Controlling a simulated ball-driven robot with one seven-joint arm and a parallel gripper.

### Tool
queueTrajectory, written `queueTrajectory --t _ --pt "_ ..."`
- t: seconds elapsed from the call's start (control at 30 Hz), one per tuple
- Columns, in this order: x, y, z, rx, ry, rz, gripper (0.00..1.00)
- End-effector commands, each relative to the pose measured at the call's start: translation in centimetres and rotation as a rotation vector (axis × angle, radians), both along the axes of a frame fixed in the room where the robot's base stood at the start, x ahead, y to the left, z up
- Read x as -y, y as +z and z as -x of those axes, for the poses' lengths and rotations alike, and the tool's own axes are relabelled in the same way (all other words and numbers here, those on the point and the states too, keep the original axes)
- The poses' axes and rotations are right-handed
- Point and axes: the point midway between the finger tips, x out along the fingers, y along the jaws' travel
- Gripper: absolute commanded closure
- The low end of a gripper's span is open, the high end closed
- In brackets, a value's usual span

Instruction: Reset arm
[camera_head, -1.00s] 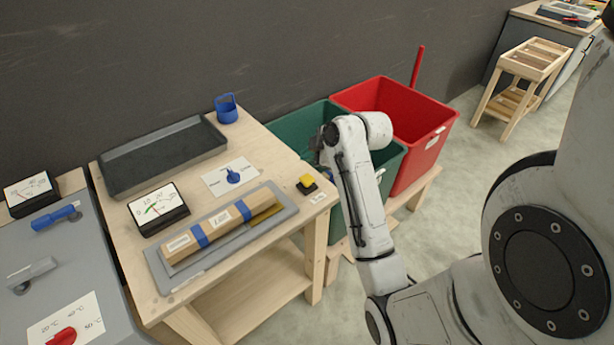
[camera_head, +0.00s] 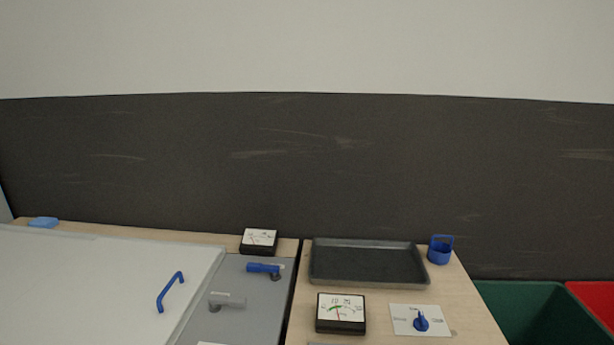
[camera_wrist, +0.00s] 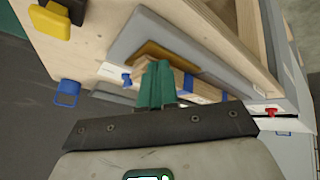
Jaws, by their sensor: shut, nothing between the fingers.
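My gripper (camera_wrist: 157,85) shows only in the wrist view. Its green fingers are together with nothing between them. Beyond them is the wooden table with a grey board (camera_wrist: 155,28) and a wrapped wooden bundle (camera_wrist: 175,58). The fingers hide part of the bundle. I cannot tell how far the fingertips are from it; they hold nothing. My arm is out of the head view.
The wooden table (camera_head: 465,310) holds a black tray (camera_head: 367,263), a blue cup (camera_head: 440,249), a gauge (camera_head: 340,313) and a blue knob (camera_head: 421,321). Green (camera_head: 535,310) and red (camera_head: 597,297) bins stand at right. A yellow button (camera_wrist: 48,22) shows in the wrist view.

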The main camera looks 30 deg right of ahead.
Motion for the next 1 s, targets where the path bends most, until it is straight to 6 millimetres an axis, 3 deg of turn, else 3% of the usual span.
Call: queueTrajectory --t 0.03,0.2,0.4,0.63,1.0 --pt "-3.3 -1.4 0.2 -0.046 -0.004 -0.052 1.0" --pt "-11.1 -4.7 2.9 -0.201 -0.086 -0.174 1.0" --pt "-17.3 -7.0 8.1 -0.381 -0.207 -0.219 1.0" --pt "-19.5 -7.7 12.2 -0.484 -0.314 -0.196 1.0" --pt "-19.7 -7.8 12.9 -0.498 -0.34 -0.189 1.0"
